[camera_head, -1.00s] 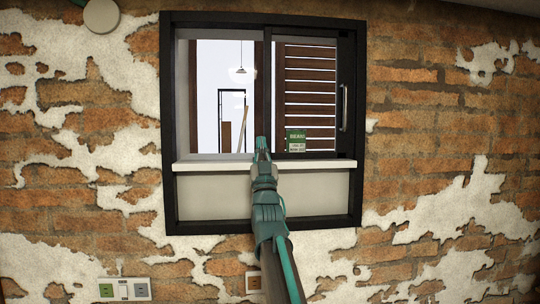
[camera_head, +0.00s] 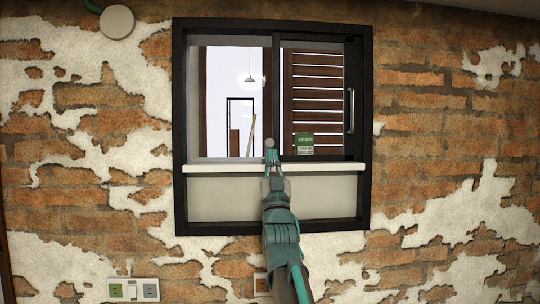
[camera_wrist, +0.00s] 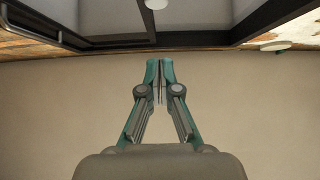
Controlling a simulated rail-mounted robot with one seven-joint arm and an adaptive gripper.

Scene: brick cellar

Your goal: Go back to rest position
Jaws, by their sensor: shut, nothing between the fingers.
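My gripper (camera_head: 270,157) is in front of the window in the head view, at about the height of the white sill. The wrist view shows its teal fingertips (camera_wrist: 160,68) together and nothing between them. The black-framed window (camera_head: 368,110) is set in the brick wall. Its left part shows an opening onto a bright room, and its right part has a sliding pane with a vertical handle (camera_head: 350,111). My gripper covers a small part of the sill (camera_head: 225,169).
A green sign (camera_head: 304,142) is by the right pane. A socket and switch panel (camera_head: 133,290) is low on the wall at left. A round grey fixture (camera_head: 117,21) is at upper left. A pendant lamp (camera_head: 249,78) hangs beyond the window.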

